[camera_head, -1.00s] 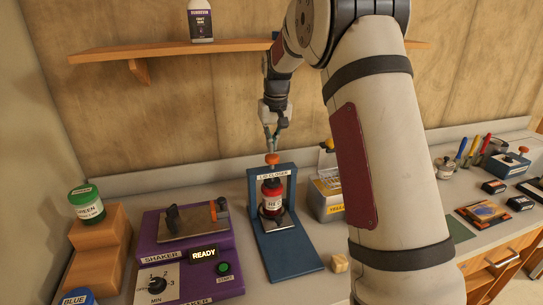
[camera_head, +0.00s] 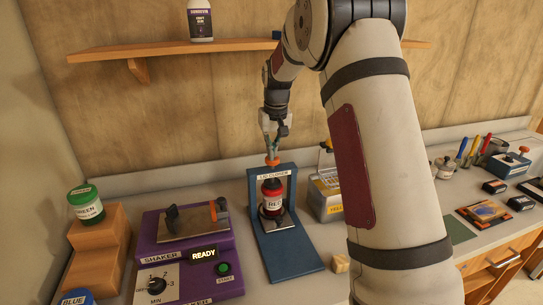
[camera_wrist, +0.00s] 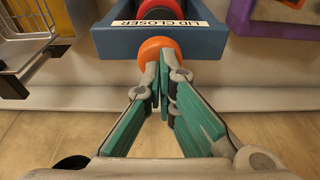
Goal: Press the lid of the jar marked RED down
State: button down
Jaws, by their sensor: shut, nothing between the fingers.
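The jar marked RED (camera_head: 272,204) stands upright in the blue lid closer (camera_head: 292,258), under its plunger. The plunger covers the jar's top in the head view, so I cannot tell how the lid sits. The orange knob (camera_head: 272,162) tops the lid closer, and it also shows in the wrist view (camera_wrist: 157,49). My gripper (camera_head: 271,152) points down over the knob, shut and empty. In the wrist view its fingertips (camera_wrist: 163,84) are together against the knob and appear to touch it. A red round part (camera_wrist: 157,8) shows beyond the blue crossbar.
The purple shaker (camera_head: 190,250) stands left of the lid closer. A yellow-labelled box (camera_head: 326,200) and a small wooden block (camera_head: 341,263) are at the right.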

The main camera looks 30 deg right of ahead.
jog(key=shift+x, duration=0.8)
jog(key=shift+v, duration=2)
jog(key=shift+w+d+r, duration=0.1)
jog(key=shift+w, duration=0.15)
jog(key=shift+w+v, duration=0.25)
jog(key=shift+v, duration=0.95)
jog(key=shift+w+v, duration=0.25)
jog(key=shift+v, duration=0.9)
jog(key=shift+r, duration=0.2)
